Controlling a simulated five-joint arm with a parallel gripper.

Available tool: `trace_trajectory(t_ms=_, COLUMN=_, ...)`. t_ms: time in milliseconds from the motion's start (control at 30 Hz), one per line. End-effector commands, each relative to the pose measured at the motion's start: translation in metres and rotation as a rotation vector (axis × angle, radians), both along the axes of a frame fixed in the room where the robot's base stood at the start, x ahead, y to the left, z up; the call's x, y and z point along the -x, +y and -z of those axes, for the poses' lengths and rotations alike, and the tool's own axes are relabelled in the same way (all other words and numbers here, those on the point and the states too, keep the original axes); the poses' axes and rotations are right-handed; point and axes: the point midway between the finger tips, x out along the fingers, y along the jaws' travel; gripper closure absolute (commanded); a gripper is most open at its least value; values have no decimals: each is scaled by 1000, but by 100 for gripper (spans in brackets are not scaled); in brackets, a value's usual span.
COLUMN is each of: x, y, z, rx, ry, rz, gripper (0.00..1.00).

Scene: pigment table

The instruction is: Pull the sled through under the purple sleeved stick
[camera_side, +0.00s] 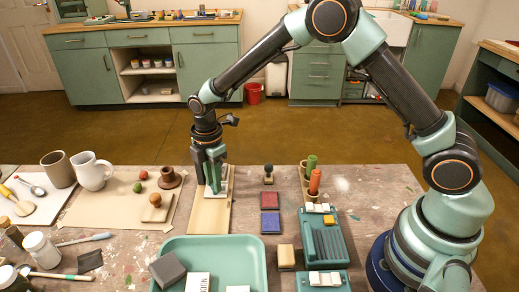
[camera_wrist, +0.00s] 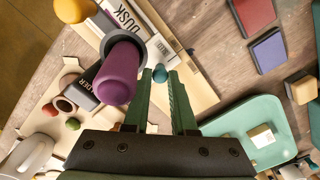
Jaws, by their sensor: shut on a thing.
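My gripper (camera_wrist: 161,76) points down over a pale wooden board (camera_side: 208,215) and is shut on a small teal knob (camera_wrist: 160,71). The knob seems to belong to the sled, a low whitish piece (camera_side: 221,187) by the fingertips on the board; the fingers partly cover it. The purple stick (camera_wrist: 118,82) rises toward the camera in the wrist view, with a dark grey sleeve (camera_wrist: 121,40) around it. It appears just left of my fingertips there. In the side view I cannot make out the purple stick behind my gripper.
A white label reading DUSK and a yellow-orange stick (camera_wrist: 72,9) lie beyond the sleeve. Red (camera_side: 270,200) and blue (camera_side: 270,222) pads are right of the board. A teal tray (camera_side: 180,246) stands in front, a brown spool-like piece (camera_side: 169,179) to the left.

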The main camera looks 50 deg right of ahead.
Motion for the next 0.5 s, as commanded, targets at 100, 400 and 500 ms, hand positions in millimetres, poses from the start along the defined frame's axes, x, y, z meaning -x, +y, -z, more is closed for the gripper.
trace_trajectory(t_ms=100, x=0, y=-1, z=-1, rx=0, ry=2, rz=0, gripper=100)
trace_trajectory(t_ms=400, x=0, y=0, z=-1, rx=0, ry=1, rz=0, gripper=46)
trace_trajectory(t_ms=500, x=0, y=0, z=0, rx=0, ry=1, rz=-1, gripper=46)
